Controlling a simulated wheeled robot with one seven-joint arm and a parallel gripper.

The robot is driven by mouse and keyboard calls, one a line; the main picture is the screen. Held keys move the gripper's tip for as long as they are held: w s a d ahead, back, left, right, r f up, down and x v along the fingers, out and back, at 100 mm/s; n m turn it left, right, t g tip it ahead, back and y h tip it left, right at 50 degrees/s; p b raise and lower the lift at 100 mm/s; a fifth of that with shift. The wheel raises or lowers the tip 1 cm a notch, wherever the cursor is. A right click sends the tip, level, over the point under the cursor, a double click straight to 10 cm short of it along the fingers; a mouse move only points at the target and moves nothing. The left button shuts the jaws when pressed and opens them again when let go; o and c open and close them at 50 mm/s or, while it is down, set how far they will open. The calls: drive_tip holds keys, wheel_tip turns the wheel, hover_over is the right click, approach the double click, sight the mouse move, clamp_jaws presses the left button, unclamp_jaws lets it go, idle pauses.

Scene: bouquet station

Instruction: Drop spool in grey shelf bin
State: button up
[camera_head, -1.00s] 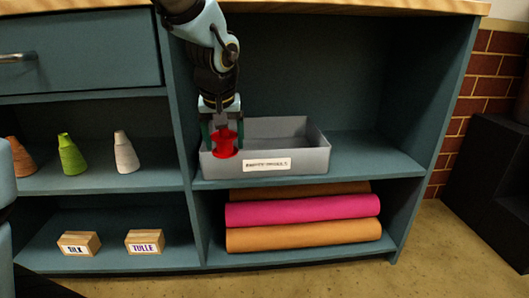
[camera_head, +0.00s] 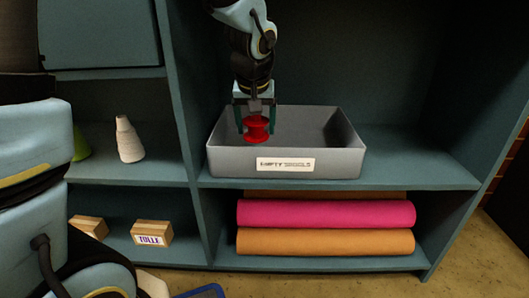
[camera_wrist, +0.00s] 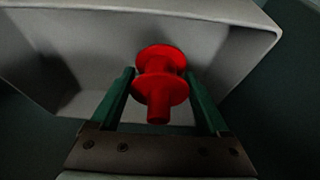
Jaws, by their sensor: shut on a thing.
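A red spool (camera_head: 256,128) is held between the two green fingers of my gripper (camera_head: 255,118). The grey bin (camera_head: 232,163) with a white label stands on the middle shelf. The spool is over the left part of the bin's opening, near the front wall. In the wrist view, the red spool (camera_wrist: 160,80) sits between the fingers of my gripper (camera_wrist: 160,78), and the grey bin (camera_wrist: 215,38) lies beyond it. The bin looks empty where its inside shows.
Shelf dividers (camera_head: 190,130) stand left of the bin. Pink and orange rolls (camera_head: 325,214) lie on the shelf below. A white cone (camera_head: 129,138) and a box marked TULLE (camera_head: 152,233) are to the left. The shelf right of the bin is bare.

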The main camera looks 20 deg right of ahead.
sight(255, 129)
wheel_tip(255, 129, down, 7)
drive_tip(key=b, duration=0.3)
drive_tip(key=shift+r, duration=0.1)
drive_tip(key=o, duration=1.4)
drive_tip(key=shift+r, duration=0.25)
drive_tip(key=p+v, duration=0.5)
drive_tip(key=v, duration=0.6)
drive_tip(key=shift+s+a+r, duration=0.1)
drive_tip(key=shift+s+r, duration=0.15)
